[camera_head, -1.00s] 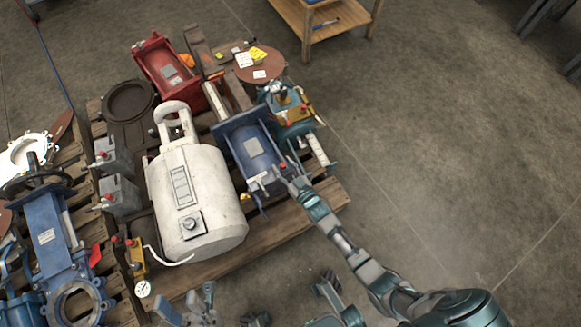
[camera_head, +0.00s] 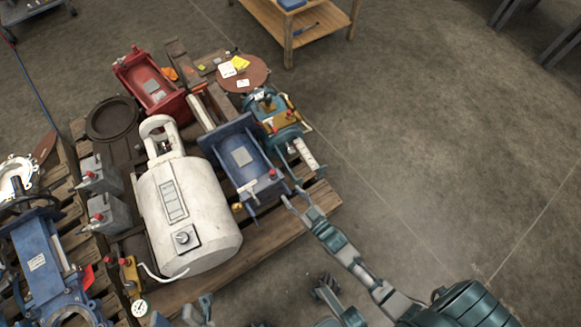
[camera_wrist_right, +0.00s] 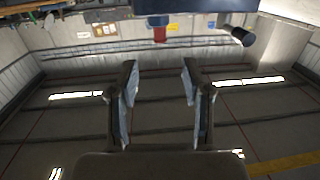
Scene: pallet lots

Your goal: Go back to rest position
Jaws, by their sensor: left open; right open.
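My right gripper (camera_head: 293,194) is open and empty, just off the near right corner of a blue machine part (camera_head: 243,160) with a red button (camera_head: 272,174). In the right wrist view my right gripper (camera_wrist_right: 158,88) shows two parted fingers with nothing between them.
A white tank (camera_head: 190,215) stands on the wooden pallet (camera_head: 262,243), left of the blue part. A teal device (camera_head: 280,118) and a red part (camera_head: 150,85) are behind. A blue valve (camera_head: 40,262) is at left. The floor (camera_head: 450,150) at right is clear.

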